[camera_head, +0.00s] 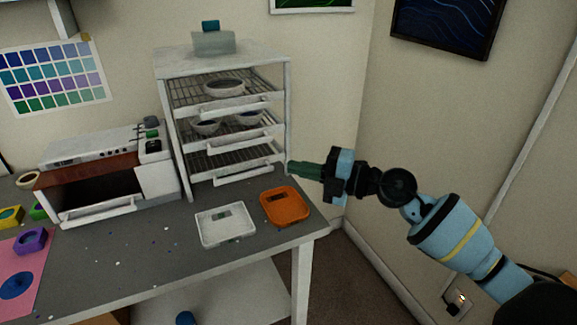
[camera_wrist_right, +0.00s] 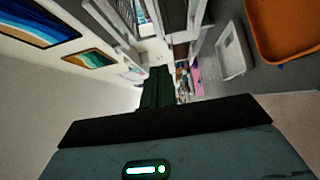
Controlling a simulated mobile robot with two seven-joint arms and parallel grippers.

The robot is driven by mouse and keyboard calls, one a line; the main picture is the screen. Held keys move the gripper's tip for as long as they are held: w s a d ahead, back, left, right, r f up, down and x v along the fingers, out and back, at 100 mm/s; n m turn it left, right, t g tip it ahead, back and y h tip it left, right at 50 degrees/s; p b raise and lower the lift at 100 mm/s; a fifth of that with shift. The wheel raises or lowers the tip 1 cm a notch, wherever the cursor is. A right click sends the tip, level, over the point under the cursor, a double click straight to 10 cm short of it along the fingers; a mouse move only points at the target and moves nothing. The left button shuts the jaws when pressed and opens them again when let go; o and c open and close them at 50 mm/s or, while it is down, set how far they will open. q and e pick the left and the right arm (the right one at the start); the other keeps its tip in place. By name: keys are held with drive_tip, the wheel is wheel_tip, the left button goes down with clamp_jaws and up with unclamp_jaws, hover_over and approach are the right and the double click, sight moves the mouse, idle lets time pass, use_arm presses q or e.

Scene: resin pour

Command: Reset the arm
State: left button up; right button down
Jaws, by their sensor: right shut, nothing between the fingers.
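My right arm reaches in from the right in the head view. Its gripper (camera_head: 293,169) points left, with dark green fingers together and nothing between them. The fingertips are in front of the right side of the white drying rack, above the table's right end. In the right wrist view the shut green fingers (camera_wrist_right: 156,88) point away from the camera, with no object at their tips. My left gripper is not in either view.
The white rack (camera_head: 288,95) has pulled-out wire shelves with bowls. An orange tray (camera_head: 285,206) and a white tray (camera_head: 225,224) lie on the grey table (camera_head: 150,262). A white oven (camera_head: 157,181) stands left. The floor right of the table is clear.

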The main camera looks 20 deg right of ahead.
drive_tip(key=s+a+f+m+t+h+p, duration=0.15)
drive_tip(key=s+f+m+h, duration=0.25)
drive_tip(key=s+f+m, duration=0.6)
drive_tip(key=s+f+m+t+h+p, duration=0.1)
drive_tip(key=s+f+m+t+h, duration=0.25)
drive_tip(key=s+f+m, duration=0.6)
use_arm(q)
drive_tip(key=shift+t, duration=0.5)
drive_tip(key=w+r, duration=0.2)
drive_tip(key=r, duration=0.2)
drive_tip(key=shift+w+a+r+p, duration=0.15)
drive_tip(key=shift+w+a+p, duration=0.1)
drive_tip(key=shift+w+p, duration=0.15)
use_arm(e)
drive_tip(key=s+a+f+m+g+h, duration=0.1)
drive_tip(key=s+f+m+g+h, duration=0.3)
drive_tip(key=s+f, duration=1.3)
drive_tip(key=s+m+g, duration=0.2)
drive_tip(key=g, duration=0.2)
drive_tip(key=shift+a, duration=0.25)
